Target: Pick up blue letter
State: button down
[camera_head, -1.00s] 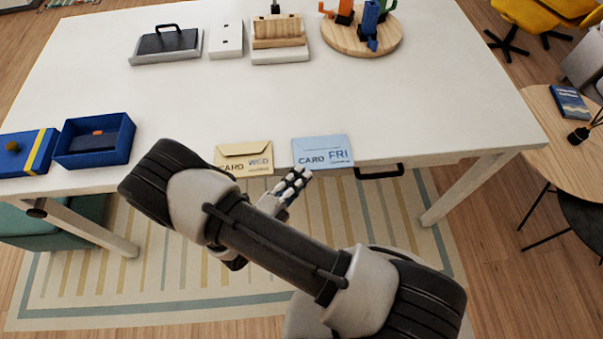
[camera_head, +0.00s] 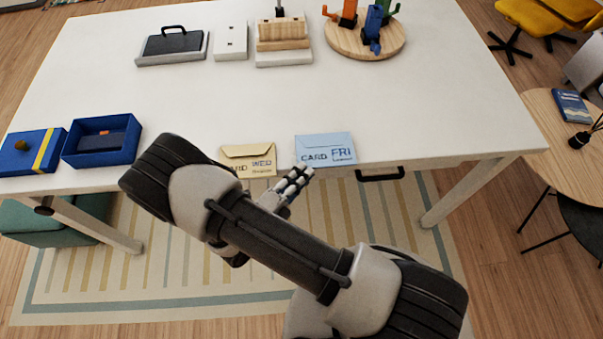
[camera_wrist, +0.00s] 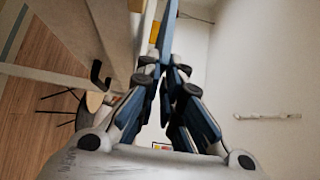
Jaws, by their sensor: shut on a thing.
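The blue letter (camera_head: 325,149) is a light blue envelope marked "CARD FRI", at the front edge of the white table (camera_head: 420,110). My gripper (camera_head: 304,173) is at its lower left corner. In the wrist view, the letter shows nearly edge-on as a narrow blue strip (camera_wrist: 168,32) between my fingertips (camera_wrist: 166,66). My gripper is shut on it. The head view does not show clearly whether the letter is clear of the tabletop.
A yellow letter (camera_head: 249,160) marked "WED" lies just left of the blue one. A blue open box (camera_head: 101,158) and a blue lid (camera_head: 30,152) are at the left. Several objects stand along the back. A dark handle (camera_head: 380,174) hangs under the front edge.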

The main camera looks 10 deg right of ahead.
jog(key=s+a+r+p, duration=0.2)
jog(key=s+a+r, duration=0.3)
jog(key=s+a, duration=0.4)
jog(key=shift+s+a, duration=0.25)
jog(key=shift+a, duration=0.35)
